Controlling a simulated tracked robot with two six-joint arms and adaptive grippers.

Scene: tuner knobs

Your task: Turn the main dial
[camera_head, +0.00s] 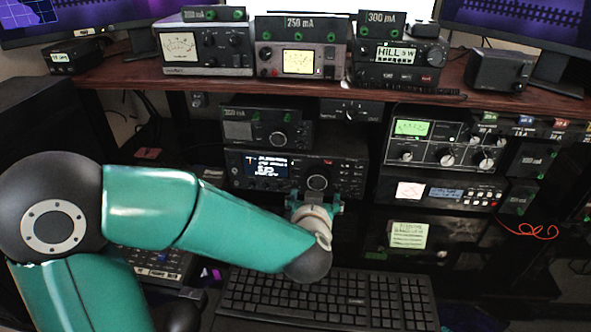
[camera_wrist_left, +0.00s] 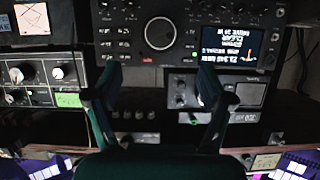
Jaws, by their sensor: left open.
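The main dial (camera_head: 317,182) is a round black knob with a pale ring, on the black radio (camera_head: 345,166) with a lit blue-and-white screen. It also shows in the left wrist view (camera_wrist_left: 160,33), where the scene appears upside down. My left gripper (camera_head: 316,200) is in front of the radio's lower edge, just below the dial in the head view. In the wrist view its two green fingers (camera_wrist_left: 160,78) are spread wide, with the dial beyond the tips and roughly centred between them. The fingers do not appear to touch the dial. My right gripper is out of view.
A smaller radio (camera_head: 268,137) sits on top of the dial's radio. A black keyboard (camera_head: 325,300) lies below my left forearm. Other panels with knobs (camera_head: 445,137) stand at the right. A wooden shelf (camera_head: 130,84) with meters spans above.

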